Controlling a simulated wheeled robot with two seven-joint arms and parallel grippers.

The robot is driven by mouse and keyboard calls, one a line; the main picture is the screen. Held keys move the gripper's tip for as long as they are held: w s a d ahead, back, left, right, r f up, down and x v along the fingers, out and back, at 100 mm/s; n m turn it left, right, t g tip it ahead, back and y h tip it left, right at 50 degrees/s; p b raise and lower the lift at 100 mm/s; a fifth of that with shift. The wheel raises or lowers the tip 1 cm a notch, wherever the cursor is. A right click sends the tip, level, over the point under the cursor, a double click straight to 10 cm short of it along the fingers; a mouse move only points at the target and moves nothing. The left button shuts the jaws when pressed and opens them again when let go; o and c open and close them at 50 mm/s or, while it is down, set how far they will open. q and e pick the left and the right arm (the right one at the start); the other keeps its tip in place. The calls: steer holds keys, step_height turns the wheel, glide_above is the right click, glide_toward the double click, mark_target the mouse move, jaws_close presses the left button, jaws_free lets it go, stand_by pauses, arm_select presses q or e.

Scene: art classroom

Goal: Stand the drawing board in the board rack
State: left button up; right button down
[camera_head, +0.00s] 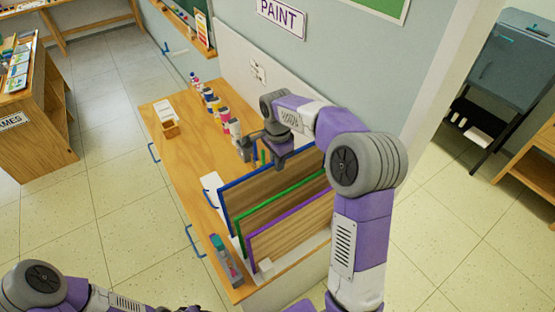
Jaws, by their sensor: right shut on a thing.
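Three upright boards stand side by side on the wooden cabinet top: a blue-edged drawing board (262,189), a green-edged board (285,206) and a purple-edged board (290,232). Pale parts of the board rack (265,268) show at their lower edges. My right gripper (268,150) is at the top edge of the blue-edged board, shut on it as far as I can see. My right wrist and forearm hide the far ends of the boards. My left arm enters at the bottom left, and its fingers are not in view.
Paint bottles (214,105) line the back of the cabinet top (180,140). A grey-teal item (222,255) lies at the near corner. The wall is close behind; open floor lies left.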

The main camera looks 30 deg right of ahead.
mark_target(277, 175)
steer(key=shift+f+b, duration=2.1)
steer(key=shift+f, duration=1.2)
steer(key=c, duration=0.7)
jaws_free()
steer(key=shift+f, duration=0.1)
steer(key=shift+r, duration=0.2)
steer(key=shift+r+p, duration=3.15)
steer(key=shift+r, duration=0.5)
